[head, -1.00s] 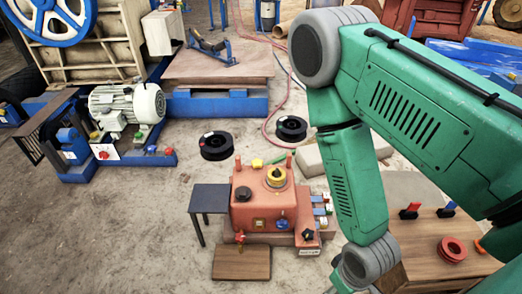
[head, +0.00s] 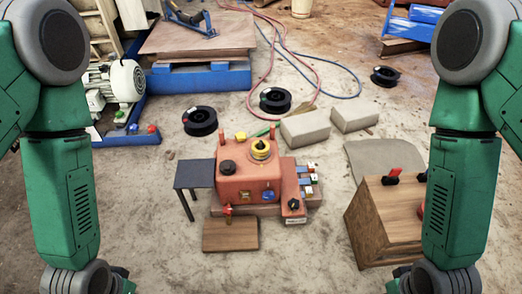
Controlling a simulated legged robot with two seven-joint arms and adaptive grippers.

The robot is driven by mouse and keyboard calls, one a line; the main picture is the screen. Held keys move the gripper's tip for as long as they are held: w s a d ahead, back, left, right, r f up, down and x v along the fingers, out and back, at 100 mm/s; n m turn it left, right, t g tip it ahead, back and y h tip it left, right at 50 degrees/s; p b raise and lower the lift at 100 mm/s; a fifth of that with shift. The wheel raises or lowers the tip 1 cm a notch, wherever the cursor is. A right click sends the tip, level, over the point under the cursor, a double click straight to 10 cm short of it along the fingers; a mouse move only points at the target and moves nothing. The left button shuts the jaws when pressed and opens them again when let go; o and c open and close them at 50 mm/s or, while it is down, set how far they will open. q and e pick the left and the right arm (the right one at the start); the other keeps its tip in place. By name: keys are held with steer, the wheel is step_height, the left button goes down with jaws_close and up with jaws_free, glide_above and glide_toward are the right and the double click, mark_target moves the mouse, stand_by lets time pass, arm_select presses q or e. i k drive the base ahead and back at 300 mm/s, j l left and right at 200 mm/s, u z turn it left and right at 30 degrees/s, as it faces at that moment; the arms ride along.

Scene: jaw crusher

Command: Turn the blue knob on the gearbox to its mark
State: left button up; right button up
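The red gearbox (head: 235,188) stands on the ground near the middle of the head view. The blue knob (head: 268,196) is small, on its front face, right of a small orange-yellow part. Its mark is too small to make out. A dark star-shaped knob (head: 293,204) sits on the lower block at right. My arms hang at the left and right edges, wrists at the bottom edge, well apart from the gearbox. My grippers are cut off below the picture.
A dark side table (head: 194,174) adjoins the gearbox's left side. A wooden board (head: 230,235) lies in front. A wooden box (head: 382,225) with a red-handled part stands at right. Grey blocks (head: 306,127) and black spools (head: 200,121) lie behind.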

mark_target(268, 195)
steer(key=i+l+z, duration=0.1)
steer(key=i+z, duration=0.6)
steer(key=z, duration=0.2)
